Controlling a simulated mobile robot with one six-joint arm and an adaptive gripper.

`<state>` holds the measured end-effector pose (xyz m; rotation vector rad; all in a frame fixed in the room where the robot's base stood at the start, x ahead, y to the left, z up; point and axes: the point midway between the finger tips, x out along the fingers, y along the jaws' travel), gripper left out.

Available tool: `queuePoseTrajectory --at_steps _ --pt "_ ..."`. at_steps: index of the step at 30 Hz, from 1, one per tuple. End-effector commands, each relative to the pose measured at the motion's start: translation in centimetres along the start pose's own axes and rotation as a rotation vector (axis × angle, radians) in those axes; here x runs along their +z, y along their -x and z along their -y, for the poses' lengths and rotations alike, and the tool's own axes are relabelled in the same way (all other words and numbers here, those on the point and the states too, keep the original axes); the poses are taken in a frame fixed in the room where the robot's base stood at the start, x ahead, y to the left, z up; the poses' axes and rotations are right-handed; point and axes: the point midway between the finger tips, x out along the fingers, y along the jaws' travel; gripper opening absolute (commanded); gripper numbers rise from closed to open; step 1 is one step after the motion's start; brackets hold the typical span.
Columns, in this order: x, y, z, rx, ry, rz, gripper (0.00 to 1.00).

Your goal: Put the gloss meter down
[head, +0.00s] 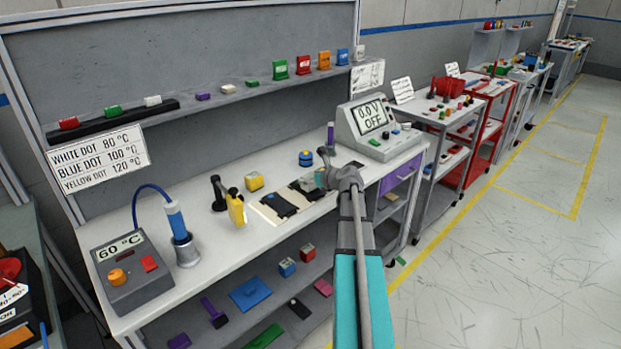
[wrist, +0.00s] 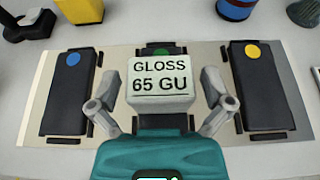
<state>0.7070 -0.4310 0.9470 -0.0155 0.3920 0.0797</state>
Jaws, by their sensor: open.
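The gloss meter (wrist: 160,82) is a pale block whose face reads "GLOSS 65 GU". It sits at the middle panel, which has a green dot (wrist: 158,50) and is mostly hidden. My gripper (wrist: 160,108) is open, with one finger on each side of the meter and a visible gap at both. In the head view, the meter (head: 308,182) is partly hidden by my gripper (head: 322,178), low over the bench. Black panels with a blue dot (wrist: 73,58) and a yellow dot (wrist: 253,50) lie to either side.
A yellow block (head: 254,181), a blue round item (head: 306,158) and a black stand with a yellow tool (head: 236,207) are on the bench. A grey console reading "0.0 V OFF" (head: 374,120) stands right. A heater reading "60 °C" (head: 130,270) stands front left.

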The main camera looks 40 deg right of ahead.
Motion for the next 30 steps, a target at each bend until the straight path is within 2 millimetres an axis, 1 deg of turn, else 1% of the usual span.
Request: queuePoseTrajectory --at_steps 6,8,14,24,27,30 --pt "0.4 0.2 0.0 0.000 0.000 0.000 1.00" --pt "0.4 0.8 -0.1 -0.001 0.000 0.000 1.00" --pt "0.5 3.4 -0.1 -0.001 -0.001 0.000 1.00" --pt "0.5 9.0 -0.1 -0.001 -0.001 0.000 1.00" --pt "0.4 10.3 -0.1 -0.002 0.000 0.000 1.00" --pt "0.4 11.2 -0.1 -0.001 0.000 0.000 1.00"
